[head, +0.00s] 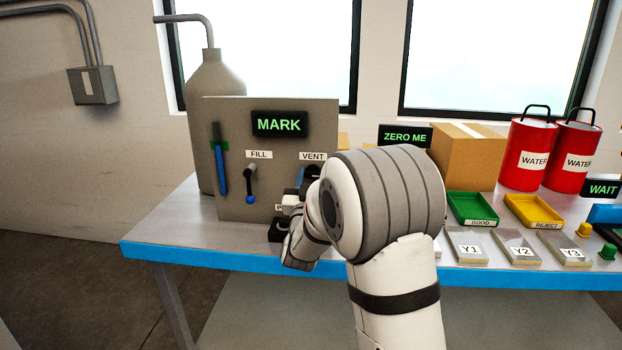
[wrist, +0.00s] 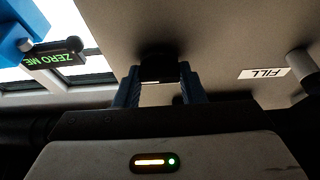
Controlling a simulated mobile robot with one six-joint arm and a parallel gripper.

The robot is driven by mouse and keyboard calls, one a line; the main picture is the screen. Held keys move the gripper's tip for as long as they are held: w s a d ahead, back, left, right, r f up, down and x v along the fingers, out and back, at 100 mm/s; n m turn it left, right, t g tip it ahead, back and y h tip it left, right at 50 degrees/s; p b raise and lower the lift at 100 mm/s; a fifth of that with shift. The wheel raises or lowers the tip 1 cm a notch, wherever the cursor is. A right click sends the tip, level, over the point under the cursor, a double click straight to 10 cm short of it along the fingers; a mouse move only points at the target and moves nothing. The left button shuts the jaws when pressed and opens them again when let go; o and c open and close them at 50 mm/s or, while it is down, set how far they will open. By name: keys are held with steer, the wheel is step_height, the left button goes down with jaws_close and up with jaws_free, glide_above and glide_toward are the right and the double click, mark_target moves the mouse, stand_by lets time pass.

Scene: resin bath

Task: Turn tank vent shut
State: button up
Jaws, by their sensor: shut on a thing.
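The tank (head: 215,75) stands behind a grey panel (head: 235,205). The VENT label (head: 312,156) is at the panel's right, above a dark vent handle (head: 314,171) mostly hidden by my arm. My gripper (head: 302,180) is at that handle. In the wrist view my gripper (wrist: 158,78) has its blue fingers either side of the black vent handle (wrist: 157,66), shut on it. The handle's angle cannot be told.
A level gauge (head: 219,165) and a MARK display (head: 279,124) are on the panel. A ZERO ME display (head: 405,136), a cardboard box (head: 465,160), red WATER cans (head: 526,155), a green tray (head: 472,209) and a yellow tray (head: 532,211) stand to the right. The table's blue edge (head: 190,255) is in front.

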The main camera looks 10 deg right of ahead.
steer(key=shift+f+n+b, duration=0.1)
steer(key=shift+n+b, duration=0.25)
steer(key=shift+n, duration=0.05)
steer(key=shift+s+d+r+n+g+y+b, duration=0.1)
steer(key=shift+n+g+y+b, duration=0.45)
steer(key=shift+n+y+b, duration=2.1)
steer(key=shift+w+a+r+n+g+y+b, duration=0.15)
steer(key=shift+n+g+b, duration=0.6)
steer(key=shift+n, duration=3.8)
steer(key=shift+s+d+n+g+y+b, duration=0.15)
steer(key=shift+n+g+y+b, duration=0.25)
steer(key=shift+n+y+b, duration=2.3)
steer(key=shift+n+h+p, duration=0.7)
steer(key=shift+n+h, duration=0.4)
steer(key=shift+h, duration=0.1)
steer(key=o, duration=1)
steer(key=s, duration=0.7)
steer(key=shift+s+d+p, duration=0.3)
steer(key=shift+s, duration=0.1)
